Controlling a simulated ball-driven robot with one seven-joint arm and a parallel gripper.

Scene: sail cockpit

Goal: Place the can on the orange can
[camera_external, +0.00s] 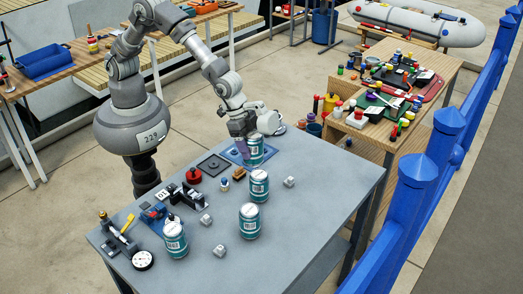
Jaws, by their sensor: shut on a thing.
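My gripper (246,138) is at the far side of the grey table, shut on a teal and white can (257,152). The held can is upright, at or just above a blue square plate; I cannot tell whether it touches. Similar teal and white cans stand on the table: one (259,187) just in front of the held can, one (250,222) nearer the front, and one (175,241) at the front left. No can that looks orange shows on this table. The gripper and wrist hide part of the held can's surroundings.
The grey table (310,200) also holds small grey cubes (289,182), a red knob (194,177), a round dial (143,260) and a dark square plate (214,165). Its right side is mostly clear. A crowded wooden bench (425,120) stands behind right, by a blue railing (417,190).

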